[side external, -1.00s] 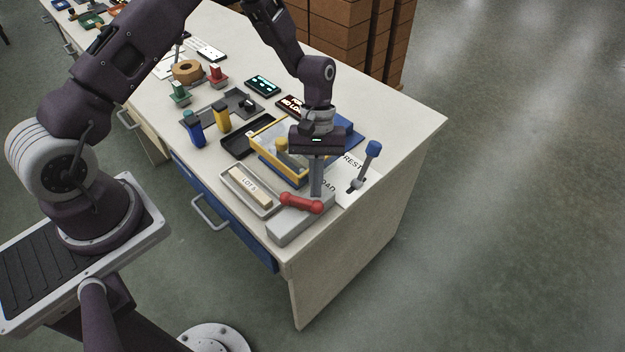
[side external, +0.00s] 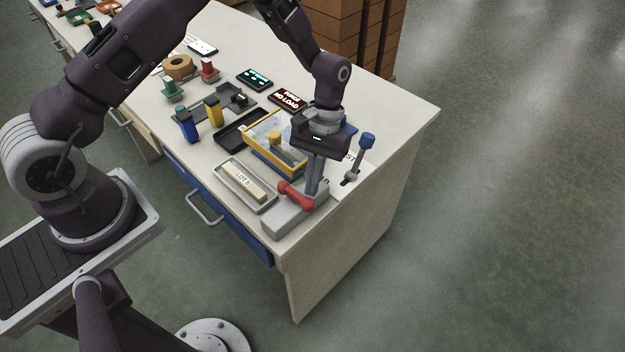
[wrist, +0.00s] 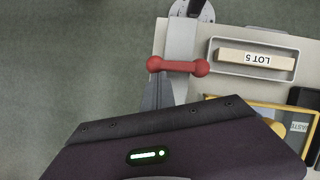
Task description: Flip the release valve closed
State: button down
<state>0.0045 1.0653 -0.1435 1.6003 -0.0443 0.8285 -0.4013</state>
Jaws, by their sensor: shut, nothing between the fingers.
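The release valve is a red bar handle with rounded ends (side external: 294,195) on a light grey block (side external: 283,220) near the table's front corner. In the wrist view the red handle (wrist: 178,66) lies across the grey block (wrist: 182,40). My gripper (side external: 313,192) is shut and empty, tilted, with its fingertips low over the block right beside the handle. In the wrist view my gripper (wrist: 156,84) has its fingertips at the left end of the handle; whether they touch cannot be told.
A grey tray with a "LOT 5" block (side external: 243,185) lies left of the valve. A yellow-framed box (side external: 262,155) stands behind it. A blue-knobbed lever (side external: 365,145) stands at the right by a labelled sheet. A dark display (side external: 289,98) reads "NO LOAD". Open floor lies beyond the edge.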

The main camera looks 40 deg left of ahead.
dwell(0.3)
jog(key=w+a+r, duration=0.3)
jog(key=w+r, duration=0.4)
jog(key=r, duration=0.2)
jog(key=shift+a+r, duration=0.15)
jog(key=shift+r, duration=0.05)
jog(key=s+a+r+m+t, duration=0.15)
jog(key=s+r, duration=0.35)
jog(key=r, duration=0.5)
jog(key=s+a+r+t, duration=0.1)
jog(key=s+r+t, duration=0.3)
jog(key=r, duration=0.6)
jog(key=s+a+r+m+t+y, duration=0.1)
jog(key=s+t, duration=0.3)
jog(key=s, duration=1.5)
jog(key=shift+r+m, duration=0.5)
jog(key=shift+m, duration=0.15)
